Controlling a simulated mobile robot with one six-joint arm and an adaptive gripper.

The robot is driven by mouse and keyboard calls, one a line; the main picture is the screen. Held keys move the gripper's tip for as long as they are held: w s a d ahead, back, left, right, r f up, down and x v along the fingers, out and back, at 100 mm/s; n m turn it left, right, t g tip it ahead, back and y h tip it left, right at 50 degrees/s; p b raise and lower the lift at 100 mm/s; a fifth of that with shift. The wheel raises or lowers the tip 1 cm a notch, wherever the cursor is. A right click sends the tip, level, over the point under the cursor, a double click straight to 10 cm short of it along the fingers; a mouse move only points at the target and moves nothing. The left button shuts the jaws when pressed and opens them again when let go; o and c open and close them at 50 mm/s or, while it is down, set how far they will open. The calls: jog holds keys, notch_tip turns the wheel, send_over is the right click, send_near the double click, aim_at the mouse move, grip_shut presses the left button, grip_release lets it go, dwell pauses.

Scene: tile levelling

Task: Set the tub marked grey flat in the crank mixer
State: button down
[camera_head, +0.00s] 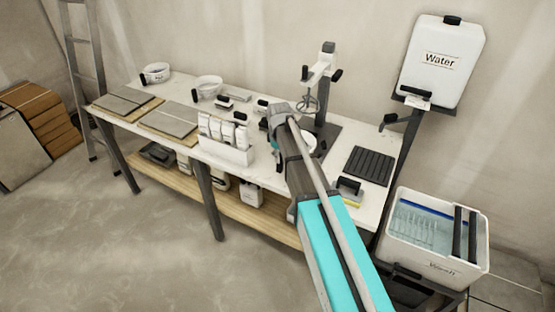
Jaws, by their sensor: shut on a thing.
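The crank mixer (327,68) stands at the back of the bench, with its wire whisk (308,104) hanging from a white head over a dark base (326,134). A white tub (310,143) shows in part below the whisk, behind my arm. I cannot read any mark on it, or tell whether it sits flat on the base. My gripper (284,128) is at the near left side of this tub and is shut; its fingertips and the tub's grip are mostly hidden by my wrist.
Two more white tubs (157,72) (209,84) with black handles stand at the back left. A ribbed black mat (369,166), the water tank (443,62) and the wash bin (434,240) are to the right.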

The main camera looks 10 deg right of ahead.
jog(key=shift+w+d+f+b, duration=0.15)
jog(key=shift+w+d, duration=0.6)
jog(key=shift+w, duration=0.3)
jog(key=shift+w+d+f+b, duration=0.15)
jog(key=shift+w+d, duration=0.55)
jog(key=shift+w, duration=0.3)
jog(key=shift+w+d+f+b, duration=0.15)
jog(key=shift+w+d, duration=0.6)
jog(key=shift+w, duration=0.3)
jog(key=shift+w+d+f+b, duration=0.3)
jog(key=shift+w+d, duration=0.2)
jog(key=shift+w, duration=0.15)
jog(key=shift+w+d+f+b, duration=0.25)
jog(key=shift+w+d, duration=0.2)
jog(key=shift+w, duration=0.15)
jog(key=shift+w+d, duration=0.2)
jog(key=shift+w, duration=0.1)
jog(key=shift+f+b, duration=1.1)
jog(key=shift+b, duration=0.05)
jog(key=shift+c, duration=2)
grip_release()
jog(key=shift+r, duration=0.15)
